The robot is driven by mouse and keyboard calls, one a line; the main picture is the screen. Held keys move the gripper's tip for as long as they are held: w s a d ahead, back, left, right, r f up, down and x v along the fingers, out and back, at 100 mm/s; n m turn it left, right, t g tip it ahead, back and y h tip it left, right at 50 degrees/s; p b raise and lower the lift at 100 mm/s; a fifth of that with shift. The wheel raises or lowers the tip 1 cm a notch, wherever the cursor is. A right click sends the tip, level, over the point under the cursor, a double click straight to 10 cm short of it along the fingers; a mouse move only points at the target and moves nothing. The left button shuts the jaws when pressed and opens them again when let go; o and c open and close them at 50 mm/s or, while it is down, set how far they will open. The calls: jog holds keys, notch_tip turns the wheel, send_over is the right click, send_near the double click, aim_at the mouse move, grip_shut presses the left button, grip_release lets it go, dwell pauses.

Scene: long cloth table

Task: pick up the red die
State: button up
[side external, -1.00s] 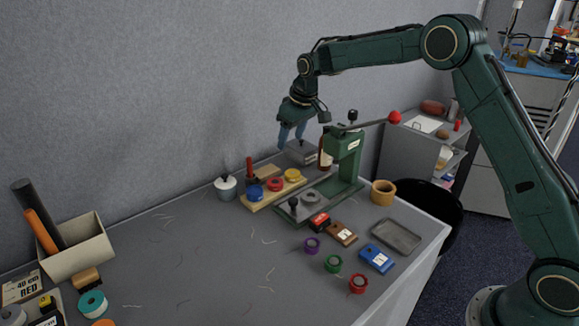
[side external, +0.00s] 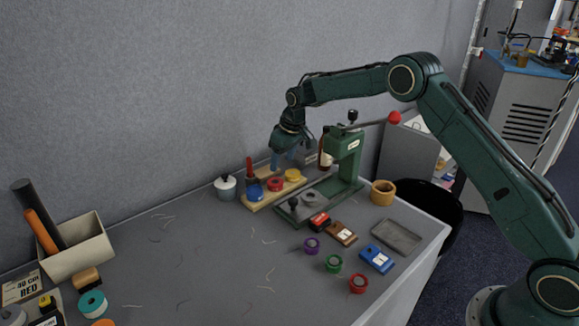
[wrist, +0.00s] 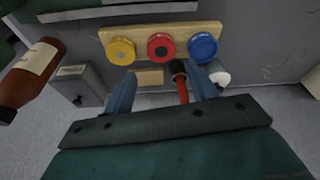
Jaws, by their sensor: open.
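The red die (side external: 275,184) is a round piece with a dark centre, seated on a wooden rack (side external: 255,204) between a blue die (side external: 255,192) and a yellow die (side external: 293,175). In the wrist view the red die (wrist: 161,46) sits in the middle of the rack, beyond the fingertips. My gripper (side external: 283,166) is above and behind the rack, pointing down. Its blue fingers (wrist: 161,76) are apart, with nothing held between them. A wooden block and a red-handled tool show between or below the fingers in the wrist view.
A green lever press (side external: 345,160) stands right of the rack, with a brown bottle (side external: 326,150) behind it. Purple, green and red rings (side external: 358,284) lie in front. The table's left middle is mostly clear.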

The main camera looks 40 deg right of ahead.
aim_at(275, 181)
jog(key=shift+x, duration=2)
jog(key=shift+f, duration=0.2)
jog(key=shift+x, duration=2.4)
jog(key=shift+w+a, duration=0.1)
jog(key=c, duration=1)
jog(key=shift+o, duration=0.2)
jog(key=shift+r, duration=0.2)
notch_tip(275, 181, up, 20)
